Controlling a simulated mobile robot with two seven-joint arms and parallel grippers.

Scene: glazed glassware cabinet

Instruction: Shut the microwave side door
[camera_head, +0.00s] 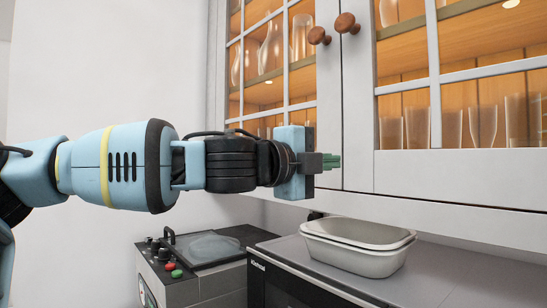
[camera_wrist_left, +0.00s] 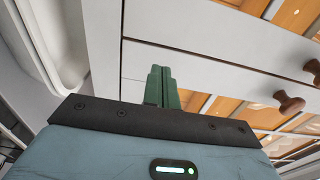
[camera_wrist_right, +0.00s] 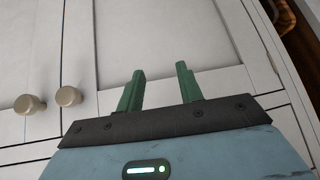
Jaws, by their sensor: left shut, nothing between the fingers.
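The microwave (camera_head: 285,262) is cut off at the bottom of the head view. Its grey top and part of its dark front edge with a small label show. The rest of its front is out of frame, so I cannot tell how its door stands. My left gripper (camera_head: 332,161) is shut and empty, above the microwave and in front of the glazed cabinet. Its green fingers lie together in the left wrist view (camera_wrist_left: 161,80). My right gripper (camera_wrist_right: 160,68) is open and empty in front of white panelled doors; it is outside the head view.
Two stacked pale containers (camera_head: 355,245) sit on the microwave. A grey appliance (camera_head: 190,268) with red and green buttons stands to its left. The glazed cabinet (camera_head: 345,110) with round wooden knobs hangs above. Two pale knobs (camera_wrist_right: 50,100) are left of my right gripper.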

